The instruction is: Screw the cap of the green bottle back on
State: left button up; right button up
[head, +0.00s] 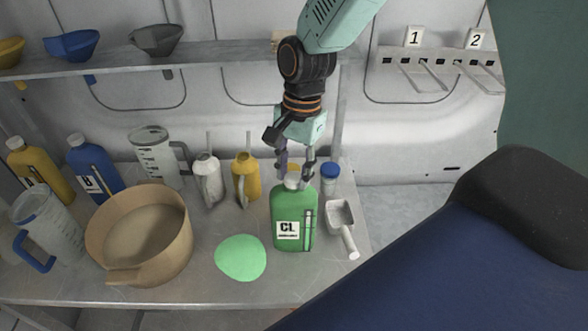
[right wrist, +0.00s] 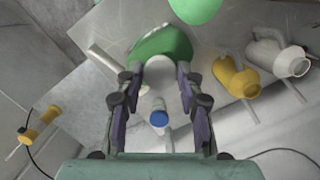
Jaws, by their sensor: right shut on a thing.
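The green bottle (head: 294,222), labelled "CL", stands upright near the right end of the metal bench, and its green body also shows in the right wrist view (right wrist: 165,42). My right gripper (head: 295,177) comes down from above, shut on the pale cap (right wrist: 160,72) at the bottle's mouth. In the right wrist view the fingers (right wrist: 160,82) hold the cap from both sides. The fingers hide much of the neck, so I cannot tell how the cap sits on the thread. My left gripper is not in view.
A white scoop (head: 342,222) lies right of the bottle, and a small blue-capped container (head: 330,176) stands behind it. A light green round piece (head: 241,257) lies in front-left. A yellow oil can (head: 245,180) and a tan basin (head: 140,232) stand further left. A shelf (head: 200,55) crosses behind.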

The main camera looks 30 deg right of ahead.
jog(key=o, duration=0.8)
jog(key=shift+o, duration=0.3)
jog(key=o, duration=0.3)
jog(key=shift+r, duration=3)
